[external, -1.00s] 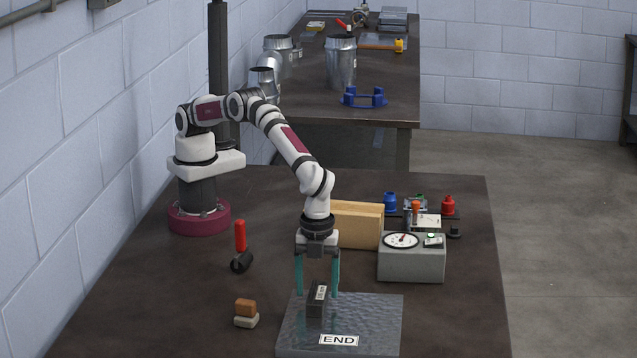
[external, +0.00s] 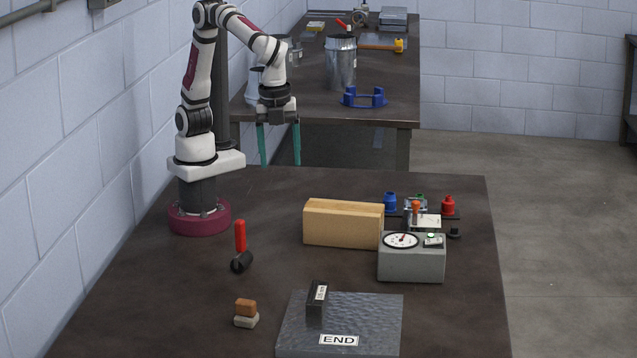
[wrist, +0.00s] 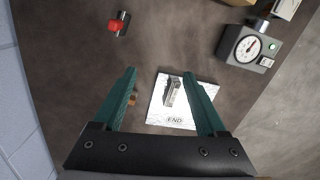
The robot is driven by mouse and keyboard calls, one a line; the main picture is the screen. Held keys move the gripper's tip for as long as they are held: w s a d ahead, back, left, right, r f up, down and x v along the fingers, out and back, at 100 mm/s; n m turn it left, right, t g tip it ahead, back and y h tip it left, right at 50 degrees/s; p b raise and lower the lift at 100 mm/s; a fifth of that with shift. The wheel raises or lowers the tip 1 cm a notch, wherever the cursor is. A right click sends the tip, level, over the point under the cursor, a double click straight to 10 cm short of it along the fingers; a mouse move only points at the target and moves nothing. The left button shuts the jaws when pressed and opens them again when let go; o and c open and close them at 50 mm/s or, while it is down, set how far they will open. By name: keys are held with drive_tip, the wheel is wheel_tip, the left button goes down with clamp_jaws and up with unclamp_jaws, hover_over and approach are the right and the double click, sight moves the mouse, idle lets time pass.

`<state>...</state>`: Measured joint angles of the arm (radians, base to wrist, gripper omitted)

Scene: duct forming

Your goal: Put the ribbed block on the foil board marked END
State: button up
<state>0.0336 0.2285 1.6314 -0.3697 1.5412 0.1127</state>
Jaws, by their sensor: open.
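The ribbed block (external: 317,304) is dark grey with a white label. It stands on the left part of the silver foil board (external: 375,318), behind and left of the END label. In the wrist view the block (wrist: 174,92) also rests on the foil board (wrist: 196,112), seen between my fingers. My gripper (external: 279,162) is open and empty, raised high and far back from the board, with its teal fingers pointing down. The wrist view shows the same open fingers of my gripper (wrist: 160,75) with nothing held.
A wooden block (external: 342,224) and a grey gauge box (external: 411,260) stand behind the board. Blue and red parts sit at back right.

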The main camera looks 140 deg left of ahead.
drive_tip(key=s+a+f, duration=0.1)
drive_tip(key=s+f, duration=0.1)
drive_tip(key=s, duration=1)
drive_tip(key=s+a+f+n, duration=0.1)
drive_tip(key=s+a+f, duration=0.1)
drive_tip(key=s, duration=1)
drive_tip(key=shift+s+f+n+y, duration=0.2)
drive_tip(key=shift+f+n+y, duration=0.15)
drive_tip(key=shift+f, duration=0.25)
